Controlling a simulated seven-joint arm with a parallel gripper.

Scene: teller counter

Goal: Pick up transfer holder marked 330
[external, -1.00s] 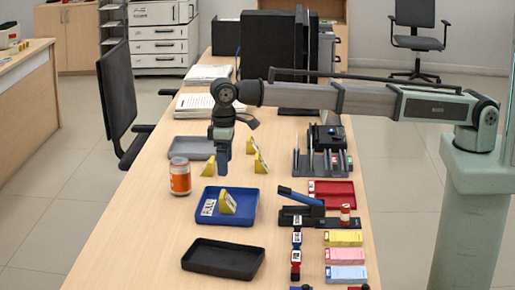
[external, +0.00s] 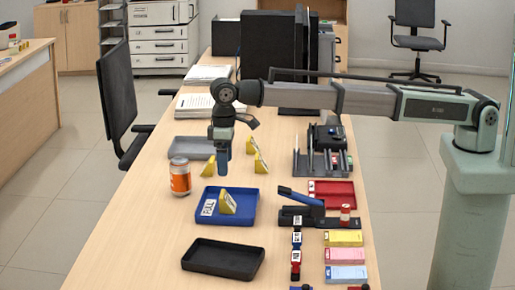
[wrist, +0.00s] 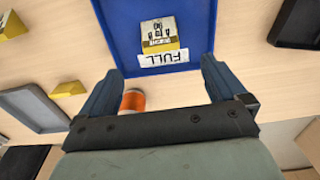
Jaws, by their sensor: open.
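Yellow wedge-shaped holders stand on the counter. One holder (external: 228,203) sits in a blue tray (external: 250,222) with a white FULL label (external: 208,207); it also shows in the wrist view (wrist: 160,43), its printed face too small to read surely. Other yellow wedges stand behind the tray: one at left (external: 208,167), one at centre (external: 251,146), one at right (external: 260,163). I cannot read 330 on any of them. My gripper (external: 223,172) is open, empty, pointing down above the counter behind the blue tray. Its fingers (wrist: 160,70) show in the wrist view.
An orange jar (external: 180,178) stands left of the gripper. A grey tray (external: 185,147) lies behind and a black tray (external: 222,260) in front. A stapler (external: 300,205), red tray (external: 345,192) and coloured pads (external: 345,255) fill the right side. The front-left counter is clear.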

